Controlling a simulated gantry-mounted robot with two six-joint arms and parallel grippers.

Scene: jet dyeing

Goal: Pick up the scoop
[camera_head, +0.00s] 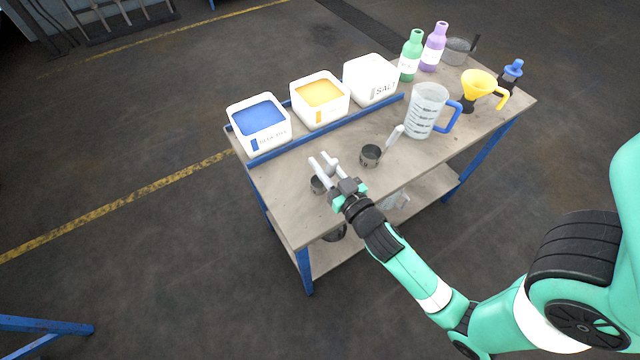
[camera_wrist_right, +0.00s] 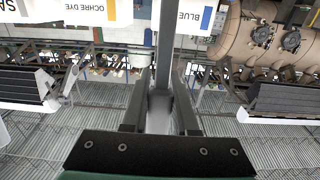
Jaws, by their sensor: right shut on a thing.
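My right gripper (camera_head: 326,168) is over the front left part of the table, shut on a scoop. The scoop's dark metal cup (camera_head: 317,184) shows beside the fingers, partly hidden by my gripper. In the right wrist view a grey handle (camera_wrist_right: 160,106) sits between the two fingers. I cannot tell whether the cup touches the tabletop. A second scoop (camera_head: 370,156), with a dark cup and pale handle, stands to the right on the table. My left gripper is not in view.
The table (camera_head: 285,190) holds white bins of blue dye (camera_head: 262,139), ochre dye (camera_head: 322,112) and salt (camera_head: 371,93) behind a blue rail. A measuring jug (camera_head: 424,112), green bottle (camera_head: 411,57), purple bottle (camera_head: 433,48) and yellow funnel (camera_head: 478,84) stand to the right.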

